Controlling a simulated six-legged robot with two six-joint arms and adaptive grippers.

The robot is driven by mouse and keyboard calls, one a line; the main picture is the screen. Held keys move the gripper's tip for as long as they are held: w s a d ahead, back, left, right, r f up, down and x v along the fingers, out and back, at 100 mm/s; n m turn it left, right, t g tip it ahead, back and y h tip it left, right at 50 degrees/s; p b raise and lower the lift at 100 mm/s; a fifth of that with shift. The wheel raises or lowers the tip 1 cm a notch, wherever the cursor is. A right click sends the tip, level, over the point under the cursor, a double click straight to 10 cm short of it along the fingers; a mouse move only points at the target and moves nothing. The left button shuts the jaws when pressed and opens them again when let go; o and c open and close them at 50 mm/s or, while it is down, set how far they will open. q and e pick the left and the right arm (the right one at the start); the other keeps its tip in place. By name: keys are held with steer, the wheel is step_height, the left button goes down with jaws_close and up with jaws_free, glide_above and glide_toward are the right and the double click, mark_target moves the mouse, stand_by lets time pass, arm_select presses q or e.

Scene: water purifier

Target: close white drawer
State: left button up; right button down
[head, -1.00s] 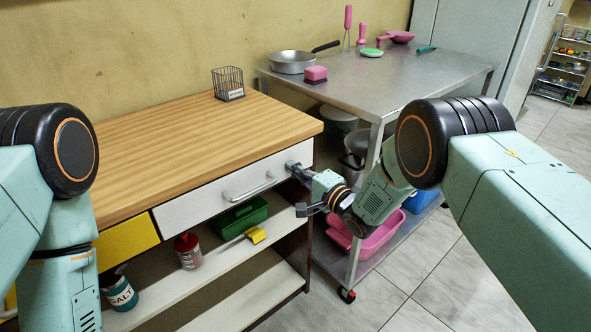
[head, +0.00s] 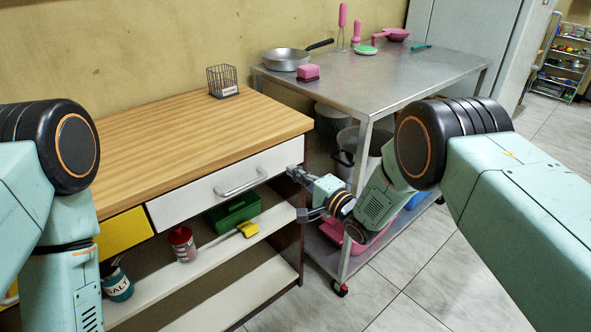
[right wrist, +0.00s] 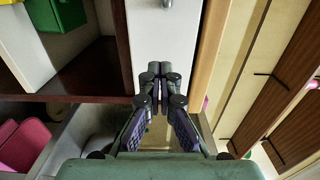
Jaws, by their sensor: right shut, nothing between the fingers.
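The white drawer (head: 205,190) is under the wooden worktop, with a grey bar handle (head: 241,183) on its front. Its front looks about level with the yellow drawer beside it; I cannot tell whether a small gap remains. My right gripper (head: 292,172) is shut and empty at the right end of the drawer front. In the right wrist view, the shut fingertips (right wrist: 158,72) overlap the white drawer front (right wrist: 160,38); whether they touch it is unclear. My left arm shows at the left, but its gripper is out of view.
A yellow drawer (head: 122,234) is left of the white one. Shelves below hold a green bin (head: 232,214), a red can (head: 183,243) and a salt jar (head: 117,284). A steel cart (head: 375,80) stands close on the right. A wire basket (head: 223,80) sits on the worktop.

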steer(key=p+v, duration=0.3)
steer(key=v, duration=0.6)
steer(key=s+d+f+n+g+h, duration=0.3)
steer(key=s+d+f+n+h, duration=0.1)
steer(key=s+f, duration=0.4)
steer(key=s+d+f+n+g+h, duration=0.4)
steer(key=s+f, duration=0.4)
steer(key=s, duration=0.1)
steer(key=s+d+n+g+h, duration=0.1)
steer(key=s+g, duration=0.3)
steer(key=s, duration=0.9)
steer(key=s+d+r+n+g+h, duration=0.1)
steer(key=s+d+g, duration=0.2)
steer(key=s, duration=1)
steer(key=shift+s+r+g+h, duration=0.25)
steer(key=shift+s+g+h, duration=0.05)
steer(key=shift+s+g, duration=0.1)
